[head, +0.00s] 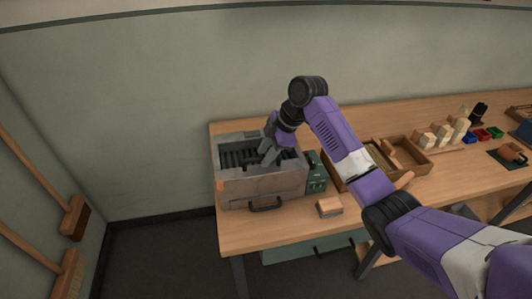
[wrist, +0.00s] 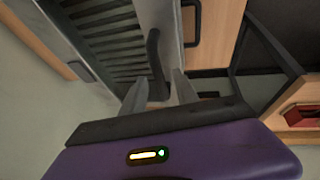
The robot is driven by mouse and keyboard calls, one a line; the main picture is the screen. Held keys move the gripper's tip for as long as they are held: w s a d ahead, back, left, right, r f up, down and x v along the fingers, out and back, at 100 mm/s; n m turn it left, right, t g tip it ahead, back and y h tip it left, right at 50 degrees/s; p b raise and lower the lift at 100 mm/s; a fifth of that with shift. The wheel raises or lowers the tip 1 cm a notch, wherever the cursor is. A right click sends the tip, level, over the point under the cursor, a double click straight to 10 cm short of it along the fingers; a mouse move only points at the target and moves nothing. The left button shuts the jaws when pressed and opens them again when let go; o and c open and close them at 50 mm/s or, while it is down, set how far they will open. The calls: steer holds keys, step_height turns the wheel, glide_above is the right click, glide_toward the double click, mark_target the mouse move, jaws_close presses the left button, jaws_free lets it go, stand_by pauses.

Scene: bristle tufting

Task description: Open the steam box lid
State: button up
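The steam box (head: 240,188) is a grey box on the left end of the workbench, with a dark handle (head: 265,206) low on its front. Dark slats (head: 236,157) show at its top; I cannot clearly tell the lid from the body. My gripper (head: 266,157) points down over the right part of the top. In the wrist view, the slats (wrist: 100,30) lie at upper left beside a pale grey strip. A dark curved handle (wrist: 153,50) reaches down between my two spread fingers (wrist: 161,80). I cannot tell whether they touch it.
A green control unit (head: 316,175) adjoins the box on the right. A small block (head: 329,207) lies in front of it. Wooden trays (head: 405,150), pale blocks and coloured bins (head: 481,134) stand farther right.

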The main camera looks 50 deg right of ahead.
jaws_close()
stand_by(1.3)
